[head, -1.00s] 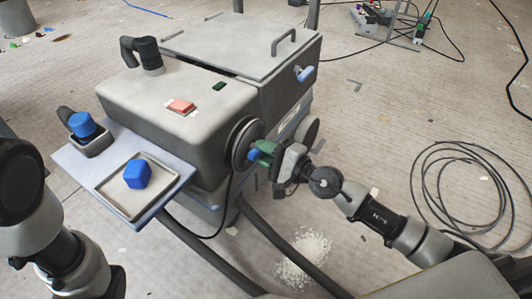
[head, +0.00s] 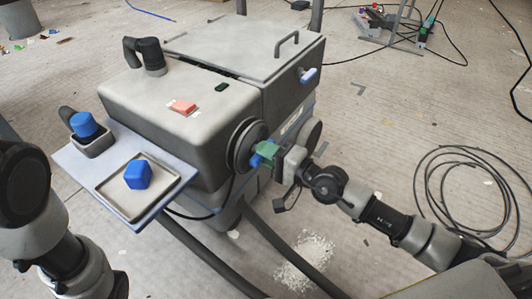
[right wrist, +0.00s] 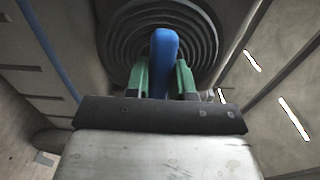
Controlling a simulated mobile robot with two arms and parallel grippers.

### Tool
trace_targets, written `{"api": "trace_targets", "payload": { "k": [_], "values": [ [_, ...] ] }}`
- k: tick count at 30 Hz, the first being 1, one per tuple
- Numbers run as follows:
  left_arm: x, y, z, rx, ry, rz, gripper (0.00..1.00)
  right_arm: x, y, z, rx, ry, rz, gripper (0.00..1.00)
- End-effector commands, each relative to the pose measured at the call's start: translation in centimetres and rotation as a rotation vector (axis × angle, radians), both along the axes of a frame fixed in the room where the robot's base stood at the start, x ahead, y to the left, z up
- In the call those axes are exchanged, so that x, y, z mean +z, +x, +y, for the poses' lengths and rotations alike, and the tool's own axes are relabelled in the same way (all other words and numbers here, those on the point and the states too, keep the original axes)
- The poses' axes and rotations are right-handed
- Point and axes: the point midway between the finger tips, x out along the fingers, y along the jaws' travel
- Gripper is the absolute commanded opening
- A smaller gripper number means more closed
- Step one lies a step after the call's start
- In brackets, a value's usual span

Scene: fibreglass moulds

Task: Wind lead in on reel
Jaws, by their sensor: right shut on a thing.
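The reel (head: 243,146) is a dark ridged disc on the side of the grey machine. It also shows in the right wrist view (right wrist: 122,38), behind the blue handle (right wrist: 164,50). My right gripper (head: 265,152) has green fingers and is shut on this handle, in front of the reel's face. In the right wrist view my right gripper (right wrist: 162,80) has a finger on each side of the handle. A dark lead (head: 231,188) hangs below the reel and bends left under the machine. My left arm is at the left edge; its gripper is out of view.
The grey machine (head: 185,137) fills the middle. Its side shelf bears a tray (head: 111,190) with a blue block (head: 138,175) and a blue-capped cup (head: 84,124). Thick dark legs or hoses reach forward below. Pale scraps (head: 306,260) and a loose black cable coil (head: 422,205) lie on the floor.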

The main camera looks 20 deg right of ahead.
Motion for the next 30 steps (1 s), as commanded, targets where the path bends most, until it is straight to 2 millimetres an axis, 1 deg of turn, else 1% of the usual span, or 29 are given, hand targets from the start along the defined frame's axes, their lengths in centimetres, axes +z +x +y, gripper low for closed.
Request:
{"api": "trace_targets", "payload": {
  "k": [6,7,11,12,20,23,26,30],
  "values": [
    [0.0,0.0,0.0,0.000,0.000,-0.001,0.72,-0.1,0.0,-0.1,0.000,-0.013,-0.007,0.00],
    [0.0,0.0,0.0,0.000,0.000,-0.001,0.72,-0.1,0.0,-0.1,0.000,-0.013,-0.007,0.26],
    [0.0,-0.2,0.0,-0.001,-0.001,-0.003,0.72,-0.1,0.0,0.0,0.000,-0.010,-0.006,0.46],
    [0.0,-0.2,0.0,-0.001,-0.001,-0.004,0.72,0.0,0.0,0.0,0.000,-0.009,-0.005,0.49],
    [-0.1,-0.3,0.1,-0.001,-0.001,-0.006,0.72,0.0,-0.1,-0.1,0.000,-0.007,-0.003,0.49],
    [-0.1,-0.3,0.1,-0.001,0.000,-0.006,0.72,-0.1,-0.5,-0.5,-0.001,-0.007,-0.004,0.49],
    [-0.1,-0.3,0.0,0.000,0.001,-0.005,0.72,-0.1,-1.5,-1.4,0.000,-0.011,-0.003,0.49],
    [-0.4,-0.2,0.0,0.000,0.002,-0.005,0.72,-0.3,-3.4,-3.1,0.000,-0.014,-0.003,0.49]
  ]
}}
